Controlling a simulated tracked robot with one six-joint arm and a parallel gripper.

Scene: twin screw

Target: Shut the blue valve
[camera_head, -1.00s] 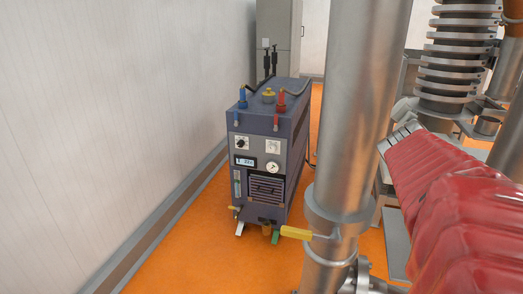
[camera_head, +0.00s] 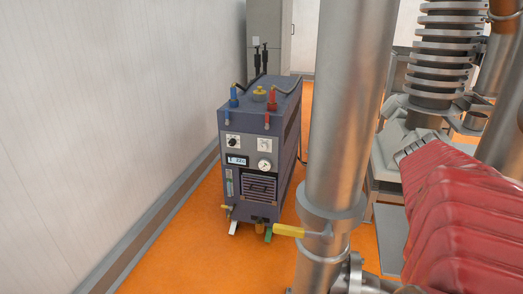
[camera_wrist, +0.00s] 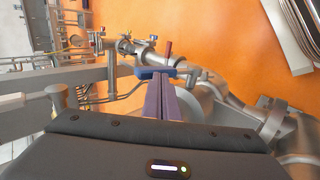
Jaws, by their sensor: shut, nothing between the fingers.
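In the wrist view, a blue bar-shaped valve handle (camera_wrist: 146,73) lies crosswise at the tips of my gripper (camera_wrist: 167,78). The gripper's long fingers are together with nothing between them. The tips are close to the handle, but I cannot tell whether they touch it. A silver pipe (camera_wrist: 215,88) runs beside and beyond it. In the head view, my gripper is not visible; the red sleeve of my arm fills the lower right. A blue valve-like fitting (camera_head: 233,95) stands on top of a dark blue unit, away from my arm.
In the wrist view, a dark red handle (camera_wrist: 169,48) stands beyond, and pipework crowds the left. Open orange floor (camera_wrist: 225,30) shows behind.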

